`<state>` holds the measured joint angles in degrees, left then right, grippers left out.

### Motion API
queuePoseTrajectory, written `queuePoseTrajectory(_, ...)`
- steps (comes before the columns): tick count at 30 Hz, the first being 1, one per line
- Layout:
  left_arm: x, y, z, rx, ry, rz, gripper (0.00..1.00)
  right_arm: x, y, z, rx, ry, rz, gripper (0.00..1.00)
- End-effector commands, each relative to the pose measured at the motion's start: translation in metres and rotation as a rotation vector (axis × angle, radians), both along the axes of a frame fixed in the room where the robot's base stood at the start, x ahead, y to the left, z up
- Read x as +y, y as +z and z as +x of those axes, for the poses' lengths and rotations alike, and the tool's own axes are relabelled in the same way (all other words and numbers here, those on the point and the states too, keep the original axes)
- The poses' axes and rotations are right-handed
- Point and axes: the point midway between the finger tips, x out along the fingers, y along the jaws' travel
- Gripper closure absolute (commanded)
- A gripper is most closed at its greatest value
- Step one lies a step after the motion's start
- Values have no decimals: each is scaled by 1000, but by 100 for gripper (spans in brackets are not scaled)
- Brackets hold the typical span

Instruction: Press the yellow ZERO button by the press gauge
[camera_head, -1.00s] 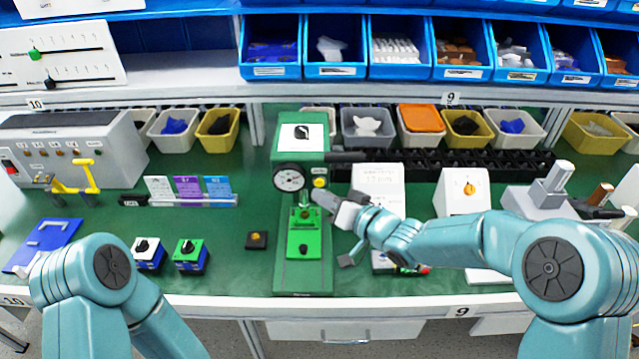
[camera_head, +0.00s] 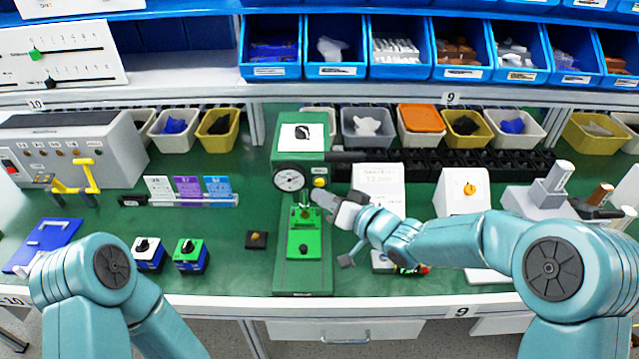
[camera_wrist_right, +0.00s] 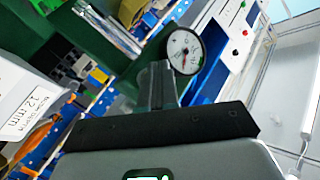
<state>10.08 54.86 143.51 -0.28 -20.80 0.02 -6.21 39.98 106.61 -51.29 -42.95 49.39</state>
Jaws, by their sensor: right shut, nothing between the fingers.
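The yellow ZERO button (camera_head: 319,182) sits on the front of the green press (camera_head: 303,138), just right of the round white press gauge (camera_head: 289,178). The gauge also shows in the right wrist view (camera_wrist_right: 184,51); the button is not visible there, and the fingers cover part of that area. My right gripper (camera_head: 318,195) is shut and empty. Its fingertips are just below the button in the head view; I cannot tell if they touch it. The shut fingers (camera_wrist_right: 158,84) point toward the gauge in the wrist view. My left arm shows at the lower left, its gripper out of sight.
A white display box (camera_head: 377,181) stands right of the press, behind my right wrist. A white box with an orange knob (camera_head: 469,189) is farther right. Two small switch boxes (camera_head: 190,256) and a small black-and-yellow block (camera_head: 256,240) stand left of the press. Bins line the back.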

Motion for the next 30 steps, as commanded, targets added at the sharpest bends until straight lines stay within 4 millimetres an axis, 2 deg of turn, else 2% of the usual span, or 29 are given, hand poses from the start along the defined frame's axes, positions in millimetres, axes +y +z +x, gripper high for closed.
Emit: queuePoseTrajectory(30, 0, 3, 0, 0, 0, 0, 50, 0, 0, 9, 0, 0, 0, 100)
